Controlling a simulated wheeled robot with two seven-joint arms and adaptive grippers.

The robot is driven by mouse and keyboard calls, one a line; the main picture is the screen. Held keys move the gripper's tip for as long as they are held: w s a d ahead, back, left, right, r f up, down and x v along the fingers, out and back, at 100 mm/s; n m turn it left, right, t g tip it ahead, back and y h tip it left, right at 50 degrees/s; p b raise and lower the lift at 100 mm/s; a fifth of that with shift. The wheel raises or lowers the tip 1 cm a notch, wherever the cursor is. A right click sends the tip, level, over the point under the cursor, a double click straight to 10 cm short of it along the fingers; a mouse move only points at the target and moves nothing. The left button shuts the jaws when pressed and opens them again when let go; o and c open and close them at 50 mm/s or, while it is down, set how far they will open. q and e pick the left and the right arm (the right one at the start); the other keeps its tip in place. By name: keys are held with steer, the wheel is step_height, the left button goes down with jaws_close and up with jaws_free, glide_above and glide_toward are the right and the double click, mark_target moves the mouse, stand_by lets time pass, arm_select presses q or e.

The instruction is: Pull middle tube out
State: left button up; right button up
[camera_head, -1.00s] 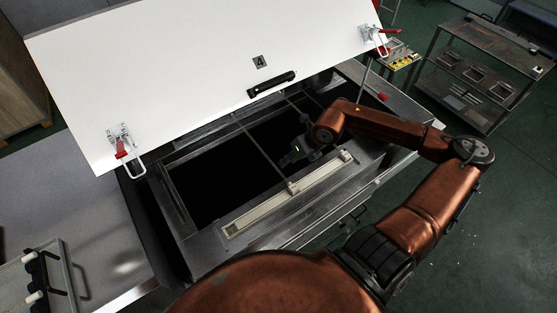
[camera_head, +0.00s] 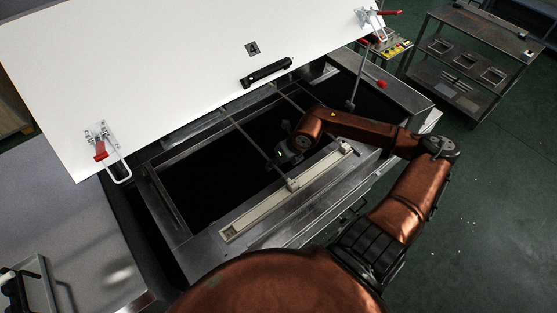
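A thin tube (camera_head: 252,141) crosses the dark opening of the dryer, from the far rim to a small fitting (camera_head: 292,184) on the pale rail at the near side. Another thin rod (camera_head: 294,103) crosses farther right, partly hidden by my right arm. I cannot tell from the picture which one is the middle tube. My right gripper (camera_head: 280,163) is low over the opening, close to the right side of the first tube near its fitting. It is dark and small against the black, so its fingers and any contact are unclear. My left gripper is out of view.
The white lid (camera_head: 180,60) with a black handle (camera_head: 267,72) stands open behind the opening. The pale rail (camera_head: 255,215) lies along the near edge. A metal cart (camera_head: 465,65) is farther right.

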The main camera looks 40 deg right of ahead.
steer(key=shift+w+a+f, duration=0.15)
steer(key=shift+w+f, duration=0.15)
steer(key=shift+f, duration=0.25)
steer(key=shift+c, duration=0.6)
jaws_close()
